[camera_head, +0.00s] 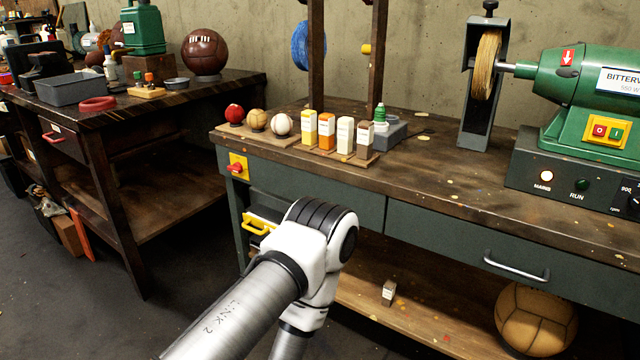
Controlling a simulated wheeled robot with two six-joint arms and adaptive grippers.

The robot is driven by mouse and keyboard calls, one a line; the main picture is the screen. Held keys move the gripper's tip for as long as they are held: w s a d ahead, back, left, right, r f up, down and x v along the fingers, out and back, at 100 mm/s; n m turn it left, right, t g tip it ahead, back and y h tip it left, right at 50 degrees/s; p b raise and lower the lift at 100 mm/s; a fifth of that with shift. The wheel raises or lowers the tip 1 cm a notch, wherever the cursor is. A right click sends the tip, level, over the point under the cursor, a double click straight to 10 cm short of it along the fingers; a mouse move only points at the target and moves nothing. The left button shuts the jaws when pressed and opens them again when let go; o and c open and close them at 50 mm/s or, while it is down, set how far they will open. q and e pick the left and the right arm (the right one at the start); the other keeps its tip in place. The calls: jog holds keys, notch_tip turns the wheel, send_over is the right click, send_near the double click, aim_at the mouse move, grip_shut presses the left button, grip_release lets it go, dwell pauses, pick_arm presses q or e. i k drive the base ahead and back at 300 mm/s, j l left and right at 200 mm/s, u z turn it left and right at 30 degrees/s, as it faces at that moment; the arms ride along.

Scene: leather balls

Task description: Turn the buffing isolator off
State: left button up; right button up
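The isolator, a red rotary handle on a yellow plate (237,167), is mounted at the left front corner of the workbench, just under the top. The handle looks roughly level, but it is small and its exact setting is hard to read. The buffing machine (590,95) stands at the right with a green motor and a tan wheel (486,62). Its MAINS lamp (546,176) glows and its RUN lamp (581,184) is dark. One of my arms rises from the bottom, its elbow below and right of the isolator. Neither gripper is in view.
A yellow handle (260,224) sits below the isolator, partly behind my arm. Small balls (257,120) and several labelled boxes (327,131) stand on the bench (420,180) above it. Floor shows between this bench and the left table (150,100).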

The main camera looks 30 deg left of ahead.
aim_at(237, 168)
jog(key=u, duration=1.55)
